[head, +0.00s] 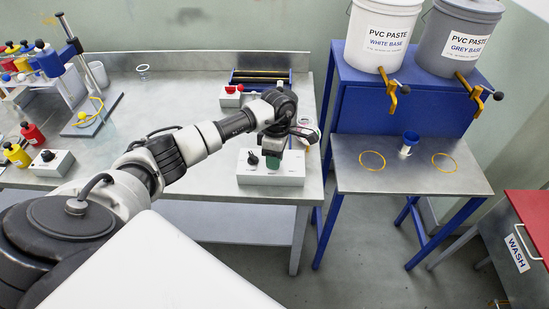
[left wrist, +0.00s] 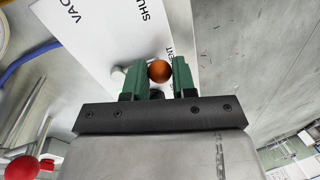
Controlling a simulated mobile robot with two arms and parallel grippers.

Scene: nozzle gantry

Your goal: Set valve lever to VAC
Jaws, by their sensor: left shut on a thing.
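The valve box is a white panel (head: 289,180) on the front right of the steel bench. In the left wrist view its face (left wrist: 95,35) shows the words VAC and SHUT and a partly hidden word ending in ENT. The valve lever's orange ball knob (left wrist: 159,71) sits near that partly hidden word, away from VAC. My left gripper (head: 272,163), with green fingers, is down at the box and shut on the knob. The lever's shaft is hidden, and I cannot tell its exact angle. My right gripper is not in view.
A black knob (head: 253,157) stands on the box, left of the gripper. A red-buttoned box (head: 231,97) is behind. A blue stand (head: 400,100) with paste buckets is at right. Bottles (head: 33,133) and a second white switch box (head: 52,165) are at left. The middle bench is mostly clear.

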